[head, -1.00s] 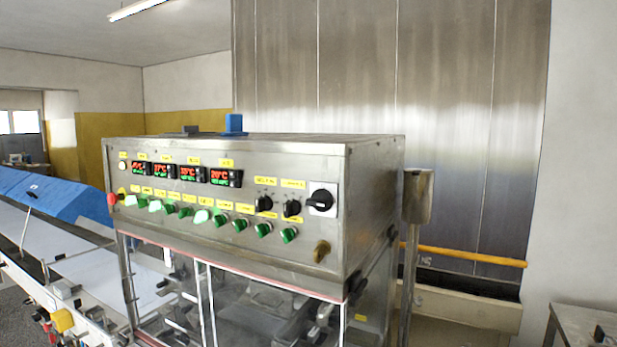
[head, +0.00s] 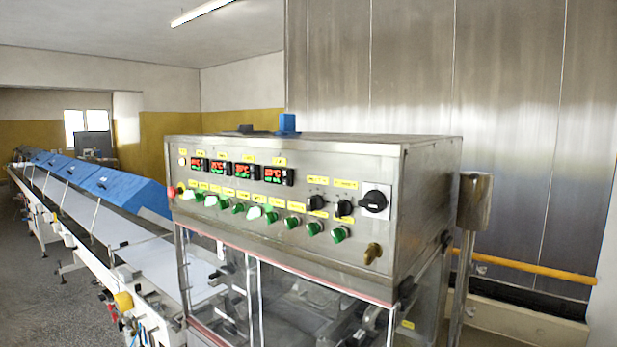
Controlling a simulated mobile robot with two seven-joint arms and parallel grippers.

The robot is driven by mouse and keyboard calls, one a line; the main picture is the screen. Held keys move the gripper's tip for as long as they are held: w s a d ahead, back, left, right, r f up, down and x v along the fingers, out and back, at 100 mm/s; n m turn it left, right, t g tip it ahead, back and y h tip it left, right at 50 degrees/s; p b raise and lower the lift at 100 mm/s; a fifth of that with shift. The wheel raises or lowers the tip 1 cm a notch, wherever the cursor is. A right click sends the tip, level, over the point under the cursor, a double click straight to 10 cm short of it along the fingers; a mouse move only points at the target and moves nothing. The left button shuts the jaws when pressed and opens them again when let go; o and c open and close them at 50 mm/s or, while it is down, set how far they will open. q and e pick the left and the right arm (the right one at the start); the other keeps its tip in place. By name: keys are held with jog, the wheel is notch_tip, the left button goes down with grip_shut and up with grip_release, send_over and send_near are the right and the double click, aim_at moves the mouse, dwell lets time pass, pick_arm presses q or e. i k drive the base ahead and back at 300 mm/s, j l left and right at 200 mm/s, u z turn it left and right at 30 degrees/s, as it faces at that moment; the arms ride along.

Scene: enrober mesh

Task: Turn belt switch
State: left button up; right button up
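The steel control box (head: 425,185) of the enrober stands in the middle of the head view. Its front panel carries several black rotary switches under yellow labels: one (head: 316,202), a second (head: 344,208), and a larger one on a pale plate (head: 375,200) at the right end. The labels are too blurred to read, so I cannot tell which is the belt switch. Green buttons (head: 339,234) line the panel's lower row, some of them lit. A red knob (head: 171,192) sits at the left edge. Neither of my grippers is in view.
A long conveyor (head: 160,263) with blue covers (head: 128,190) runs away to the left. Clear panels (head: 290,305) enclose the machine below the box. A steel post (head: 473,205) and an orange rail (head: 535,268) stand to the right. Grey floor shows at far left.

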aim_at(255, 211)
jog(key=i+j+z, duration=0.3)
jog(key=i+j, duration=0.25)
jog(key=i+j+z, duration=0.3)
jog(key=i+j, duration=0.25)
jog(key=j, duration=0.1)
